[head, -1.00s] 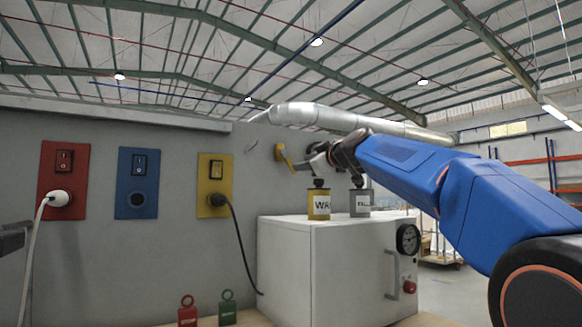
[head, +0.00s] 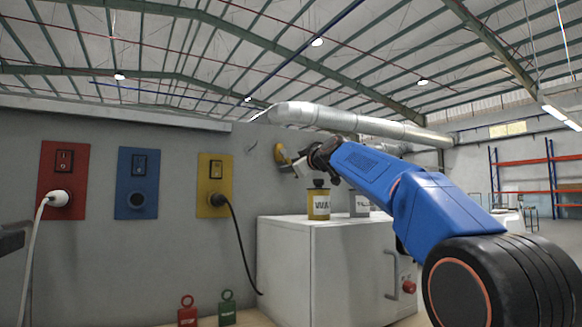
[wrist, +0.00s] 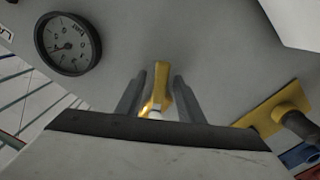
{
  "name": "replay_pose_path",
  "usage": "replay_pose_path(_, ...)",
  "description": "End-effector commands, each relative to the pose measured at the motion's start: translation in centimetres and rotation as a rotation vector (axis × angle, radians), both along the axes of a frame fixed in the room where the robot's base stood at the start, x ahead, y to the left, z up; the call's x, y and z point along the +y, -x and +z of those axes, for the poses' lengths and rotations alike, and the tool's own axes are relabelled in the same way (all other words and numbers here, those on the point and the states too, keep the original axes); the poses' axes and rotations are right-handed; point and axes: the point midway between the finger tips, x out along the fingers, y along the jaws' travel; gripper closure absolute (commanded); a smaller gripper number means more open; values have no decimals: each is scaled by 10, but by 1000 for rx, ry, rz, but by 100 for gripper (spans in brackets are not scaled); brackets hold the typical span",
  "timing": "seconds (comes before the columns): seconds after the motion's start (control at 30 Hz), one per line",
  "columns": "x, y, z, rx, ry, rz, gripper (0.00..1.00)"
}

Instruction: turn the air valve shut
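In the wrist view, the yellow handle (wrist: 158,88) lies between the two grey fingers of my gripper (wrist: 157,86). A narrow gap shows beside it, so the fingers look open around it. In the head view, my gripper (head: 297,168) is at the handle's right side and partly covers it. A round dial gauge (wrist: 68,44) shows at the upper left of the wrist view; its exact reading is too small to tell.
A white cabinet (head: 285,270) below the arm bears a yellow tin (head: 318,205) and a grey tin (head: 359,204). Red (head: 62,170), blue (head: 137,175) and yellow (head: 214,170) switch panels are on the wall at left. A black cord hangs from the yellow panel.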

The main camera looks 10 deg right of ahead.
Motion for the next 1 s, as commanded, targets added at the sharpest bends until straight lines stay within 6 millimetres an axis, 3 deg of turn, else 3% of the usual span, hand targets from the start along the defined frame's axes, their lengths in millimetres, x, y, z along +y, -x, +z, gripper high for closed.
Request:
replay_pose_path(0.07, 0, 0, 0, 0, 0, 0, 70)
replay_pose_path(0.2, 0, 0, 0, 0, 0, 0, 100)
replay_pose_path(0.63, -2, -1, 2, -16, 50, 0, 100)
replay_pose_path(1.0, -13, -3, 13, -102, 310, 0, 100)
